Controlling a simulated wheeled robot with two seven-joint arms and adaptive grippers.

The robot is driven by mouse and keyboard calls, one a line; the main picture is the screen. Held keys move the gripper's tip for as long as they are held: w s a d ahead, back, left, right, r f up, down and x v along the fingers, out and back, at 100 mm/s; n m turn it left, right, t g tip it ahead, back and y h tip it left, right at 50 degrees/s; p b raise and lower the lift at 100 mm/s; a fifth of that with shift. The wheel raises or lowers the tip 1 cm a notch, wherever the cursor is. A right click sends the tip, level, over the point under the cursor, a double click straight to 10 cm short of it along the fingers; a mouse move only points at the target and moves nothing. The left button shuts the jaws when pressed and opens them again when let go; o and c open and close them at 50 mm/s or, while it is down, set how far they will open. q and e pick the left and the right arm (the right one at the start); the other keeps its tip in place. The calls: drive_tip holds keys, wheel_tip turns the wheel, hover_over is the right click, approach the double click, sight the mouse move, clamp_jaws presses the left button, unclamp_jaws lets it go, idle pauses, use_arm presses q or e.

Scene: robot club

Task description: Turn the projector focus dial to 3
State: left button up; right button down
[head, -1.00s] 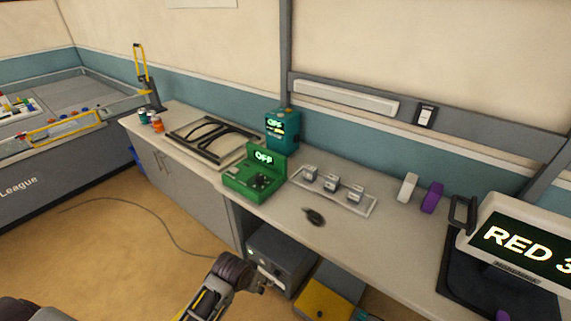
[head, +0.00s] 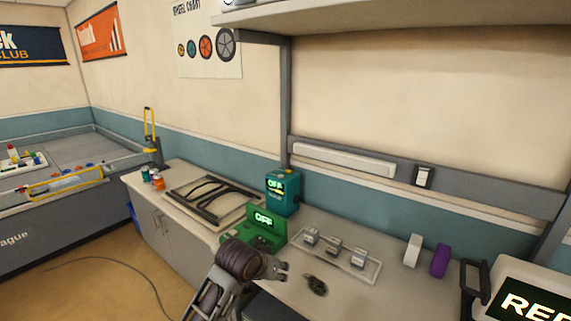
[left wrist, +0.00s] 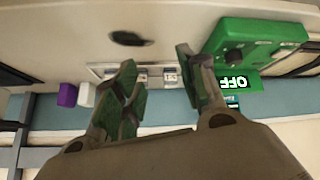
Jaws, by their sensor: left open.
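No thing that I can clearly tell as a projector or its focus dial shows in these views. A white object (head: 232,3), cut off by the top edge of the head view, sits at the end of the upper shelf; I cannot tell what it is. My right gripper is not in view.
The green device (head: 266,222) reading OFF and a teal box (head: 282,192) stand on the worktop. A tray (head: 374,274) with metal blocks, a dark object (head: 316,285), white and purple pieces, and a screen (head: 535,300) lie to the right. The upper shelf (head: 400,14) overhangs.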

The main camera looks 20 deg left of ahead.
use_arm(q)
drive_tip(key=w+r+n+t, duration=0.15)
drive_tip(key=w+r, duration=0.35)
drive_tip(key=r, duration=0.7)
drive_tip(key=w+r+n+t+h, duration=0.15)
drive_tip(key=w+r, duration=0.35)
drive_tip(key=r, duration=0.8)
drive_tip(key=w+r+t, duration=0.2)
drive_tip(key=w+r, duration=0.3)
drive_tip(key=r, duration=0.7)
drive_tip(key=s+a+r+n+t, duration=0.1)
drive_tip(key=s+r, duration=0.2)
drive_tip(key=r, duration=1)
drive_tip(key=s+a+r+n+t+h, duration=0.1)
drive_tip(key=s+r, duration=0.3)
drive_tip(key=r, duration=0.9)
drive_tip(key=s+a+r+n+t, duration=0.1)
drive_tip(key=s+a+r+t, duration=0.1)
drive_tip(key=r, duration=1.1)
drive_tip(key=shift+s+a+t, duration=0.4)
drive_tip(key=shift+s+a, duration=0.25)
drive_tip(key=shift+a, duration=0.05)
drive_tip(key=shift+w, duration=0.1)
